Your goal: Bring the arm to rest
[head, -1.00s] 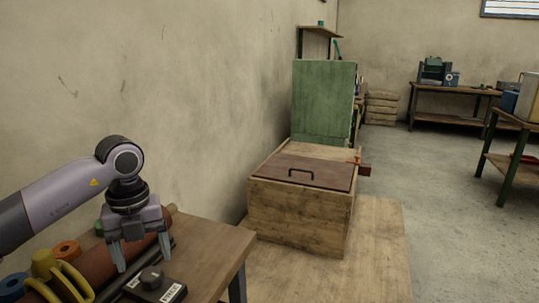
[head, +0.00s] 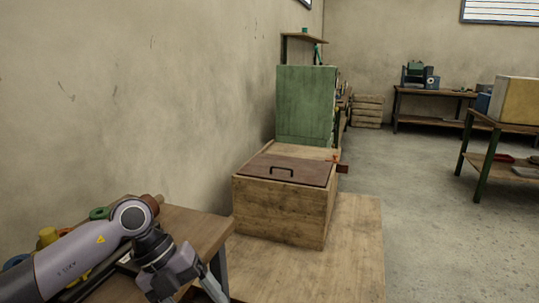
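My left arm comes in from the lower left in the head view, over the wooden table (head: 199,226). My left gripper (head: 192,293) is tilted down to the right, near the table's front right edge. Its fingers look spread apart, with nothing seen between them; the tips are partly cut off by the bottom of the picture. My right gripper is not in view.
Yellow (head: 48,237) and green (head: 99,213) items lie on the table, partly hidden by my arm. A wooden crate (head: 279,217) with a brown lid stands beyond on a wooden floor panel (head: 345,250). A green cabinet (head: 305,107) stands behind. Grey floor at right is open.

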